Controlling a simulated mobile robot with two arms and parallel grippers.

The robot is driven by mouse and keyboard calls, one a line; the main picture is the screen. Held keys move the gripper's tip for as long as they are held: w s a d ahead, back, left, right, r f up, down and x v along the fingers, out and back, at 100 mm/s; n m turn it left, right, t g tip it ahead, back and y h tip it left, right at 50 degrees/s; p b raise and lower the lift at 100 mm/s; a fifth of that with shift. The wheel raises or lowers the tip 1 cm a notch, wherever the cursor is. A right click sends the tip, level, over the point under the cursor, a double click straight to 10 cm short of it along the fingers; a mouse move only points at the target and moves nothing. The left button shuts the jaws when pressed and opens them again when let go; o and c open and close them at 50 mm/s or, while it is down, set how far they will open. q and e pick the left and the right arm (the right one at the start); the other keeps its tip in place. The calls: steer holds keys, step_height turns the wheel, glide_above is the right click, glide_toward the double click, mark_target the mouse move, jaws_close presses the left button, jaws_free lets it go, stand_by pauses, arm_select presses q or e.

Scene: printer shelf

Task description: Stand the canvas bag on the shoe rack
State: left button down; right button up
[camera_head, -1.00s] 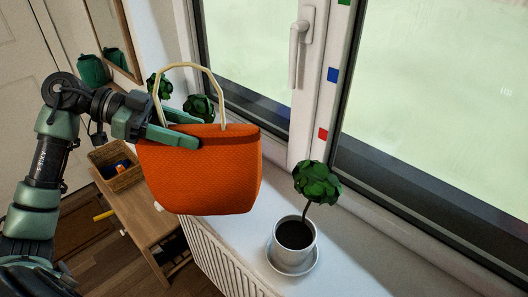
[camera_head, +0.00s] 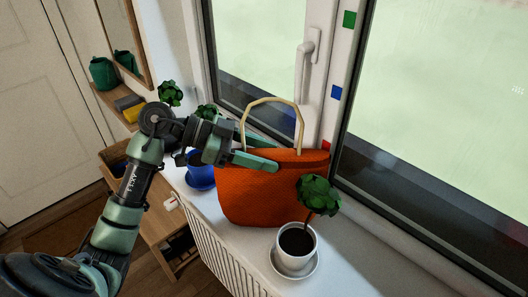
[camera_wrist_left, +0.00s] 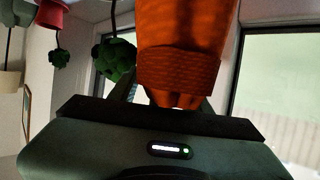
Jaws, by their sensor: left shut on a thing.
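The orange canvas bag (camera_head: 265,192) with cream handles is upright at the windowsill, in the middle of the head view. My left gripper (camera_head: 262,155) is shut on the bag's upper edge. In the left wrist view the orange bag (camera_wrist_left: 185,60) fills the upper middle, between the fingers. I cannot tell whether the bag's bottom touches the sill. The shoe rack is probably the low wooden piece (camera_head: 158,222) at the lower left, partly hidden by my left arm. My right gripper is out of view.
A white-potted plant (camera_head: 297,245) stands on the sill just in front of the bag, its leaves overlapping it. A blue pot (camera_head: 200,172) stands behind to the left. A wall shelf (camera_head: 125,112) holds a green bag (camera_head: 103,73). The window handle (camera_head: 309,50) projects behind.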

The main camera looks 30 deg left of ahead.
arm_select(q)
steer(key=shift+f, duration=0.15)
steer(key=c, duration=0.7)
jaws_free()
steer(key=shift+f, duration=0.1)
steer(key=shift+o, duration=0.2)
